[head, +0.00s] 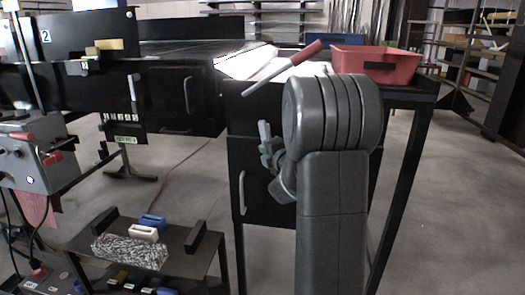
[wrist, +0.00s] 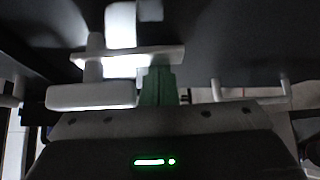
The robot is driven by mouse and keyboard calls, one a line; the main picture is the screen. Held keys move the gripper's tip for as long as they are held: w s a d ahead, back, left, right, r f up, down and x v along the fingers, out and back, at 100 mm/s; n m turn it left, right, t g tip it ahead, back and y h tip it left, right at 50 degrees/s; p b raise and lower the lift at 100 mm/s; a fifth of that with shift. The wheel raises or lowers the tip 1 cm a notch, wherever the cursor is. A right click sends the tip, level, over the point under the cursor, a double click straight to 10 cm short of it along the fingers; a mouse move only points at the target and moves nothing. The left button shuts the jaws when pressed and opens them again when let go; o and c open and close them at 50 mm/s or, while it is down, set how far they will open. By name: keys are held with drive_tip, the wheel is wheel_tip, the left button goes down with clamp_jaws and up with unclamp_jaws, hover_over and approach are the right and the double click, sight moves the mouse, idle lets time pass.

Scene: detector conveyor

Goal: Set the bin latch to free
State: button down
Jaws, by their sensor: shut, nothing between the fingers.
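The cabinet (head: 250,165) under the red bin carries a pale grey upright piece (head: 264,131), which looks like the bin latch; I cannot tell its setting. My gripper (head: 269,152), partly hidden by my arm, is at the cabinet front close to this piece. In the wrist view the green fingers of my gripper (wrist: 159,76) are shut with nothing between them. Their tips are close to a pale latch-like part (wrist: 120,25) and its crossbar (wrist: 128,58); I cannot tell whether they touch.
A low black stand (head: 190,245) with blocks is at lower left. Floor is open between the stand and cabinet.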

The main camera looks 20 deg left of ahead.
drive_tip(key=w+d+r+n+h+p, duration=0.1)
drive_tip(key=d+r+n+h+p, duration=0.4)
drive_tip(key=n+h+p, duration=0.2)
drive_tip(key=h+p, duration=0.2)
drive_tip(key=p, duration=0.2)
drive_tip(key=shift+w+d+n+g+h, duration=0.2)
drive_tip(key=shift+d+n+g+h, duration=0.1)
drive_tip(key=shift+d+n, duration=0.1)
drive_tip(key=shift+r+p, duration=0.1)
drive_tip(key=shift+p, duration=0.2)
idle(0.5)
wheel_tip(320, 180, down, 5)
drive_tip(key=b, duration=0.5)
drive_tip(key=p+v, duration=0.4)
drive_tip(key=v, duration=0.6)
drive_tip(key=shift+a+r, duration=0.25)
drive_tip(key=shift+r, duration=0.25)
drive_tip(key=shift+s, duration=0.1)
